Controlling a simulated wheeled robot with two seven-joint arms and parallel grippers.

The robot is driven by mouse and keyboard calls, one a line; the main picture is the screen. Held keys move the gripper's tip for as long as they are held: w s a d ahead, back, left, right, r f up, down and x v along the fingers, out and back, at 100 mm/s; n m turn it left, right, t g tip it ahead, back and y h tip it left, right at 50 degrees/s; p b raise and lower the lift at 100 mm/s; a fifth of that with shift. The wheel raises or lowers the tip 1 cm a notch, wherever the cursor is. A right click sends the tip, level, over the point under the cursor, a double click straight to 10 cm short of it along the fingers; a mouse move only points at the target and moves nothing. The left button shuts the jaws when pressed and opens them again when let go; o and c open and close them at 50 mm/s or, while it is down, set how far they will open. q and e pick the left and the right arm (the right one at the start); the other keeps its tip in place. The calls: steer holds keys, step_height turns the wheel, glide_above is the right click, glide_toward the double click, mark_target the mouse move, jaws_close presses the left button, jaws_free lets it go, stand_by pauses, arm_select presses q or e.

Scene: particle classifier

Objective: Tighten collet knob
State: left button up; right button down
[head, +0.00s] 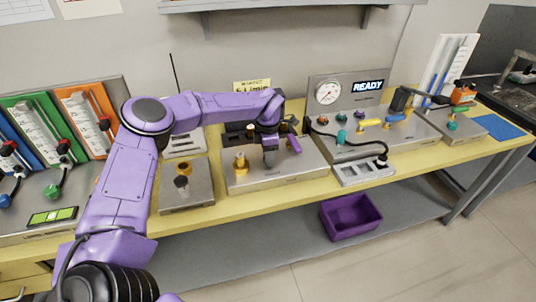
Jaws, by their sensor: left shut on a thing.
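My left gripper (270,152) comes in over the metal box (293,176) in the middle of the bench. It points down and is shut on what seems to be the collet knob, largely hidden by the jaws and wrist. I cannot tell how far the knob is turned. A brass fitting (241,166) stands upright on the same box, left of the gripper and apart from it. My right gripper is not in view.
A smaller metal box (187,199) with a brass fitting stands left. Colored flowmeter panels (84,115) stand far left. A purple bin (351,217) sits on the lower shelf.

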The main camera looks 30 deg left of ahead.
arm_select(q)
steer(key=o, duration=1.1)
steer(key=shift+r, duration=0.15)
step_height(320, 180, up, 10)
steer(key=shift+r+b, duration=0.15)
steer(key=shift+b, duration=0.7)
